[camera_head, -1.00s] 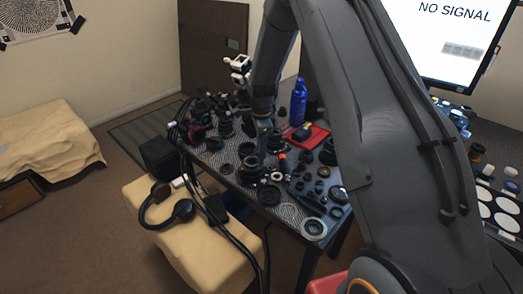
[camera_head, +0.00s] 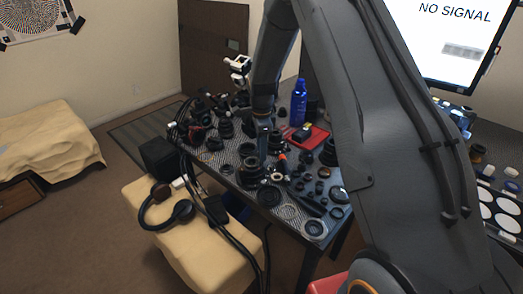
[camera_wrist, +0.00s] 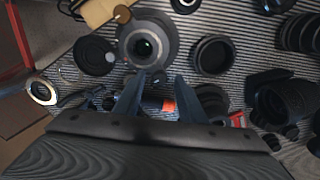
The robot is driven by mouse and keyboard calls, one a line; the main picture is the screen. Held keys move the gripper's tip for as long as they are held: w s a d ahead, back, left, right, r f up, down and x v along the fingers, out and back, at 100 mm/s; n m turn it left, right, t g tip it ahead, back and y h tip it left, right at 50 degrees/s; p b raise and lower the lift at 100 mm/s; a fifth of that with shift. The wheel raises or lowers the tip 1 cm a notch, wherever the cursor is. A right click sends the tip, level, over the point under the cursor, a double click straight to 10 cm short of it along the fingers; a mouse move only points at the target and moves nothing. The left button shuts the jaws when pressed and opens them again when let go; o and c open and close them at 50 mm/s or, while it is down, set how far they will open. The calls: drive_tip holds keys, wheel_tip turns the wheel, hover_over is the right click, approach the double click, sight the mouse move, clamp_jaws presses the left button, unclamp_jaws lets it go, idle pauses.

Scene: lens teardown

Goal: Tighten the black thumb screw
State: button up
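My gripper (camera_wrist: 159,88) shows in the wrist view with its two dark fingers apart and nothing clearly held between them. In the head view my gripper (camera_head: 264,140) is over the middle of the crowded table, close above the lens parts. A large round lens (camera_wrist: 147,42) lies just beyond the fingertips in the wrist view. Small black pieces lie near the fingertips, but I cannot tell which is the black thumb screw.
The table (camera_head: 229,178) is crowded with lens rings, barrels and caps. Black rings (camera_wrist: 213,55) and a flat black disc (camera_wrist: 94,55) lie either side of the lens.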

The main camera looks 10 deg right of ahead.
wheel_tip(320, 180, up, 7)
drive_tip(key=shift+r+b, duration=0.15)
drive_tip(key=shift+b, duration=0.8)
drive_tip(key=s+r+n, duration=0.2)
drive_tip(key=s+n, duration=0.7)
drive_tip(key=s, duration=0.5)
drive_tip(key=s+r+n+t, duration=0.1)
drive_tip(key=s+r+n, duration=0.1)
drive_tip(key=s+n, duration=0.7)
drive_tip(key=s, duration=0.6)
drive_tip(key=shift+s+d+r+n, duration=0.2)
drive_tip(key=shift+n, duration=0.1)
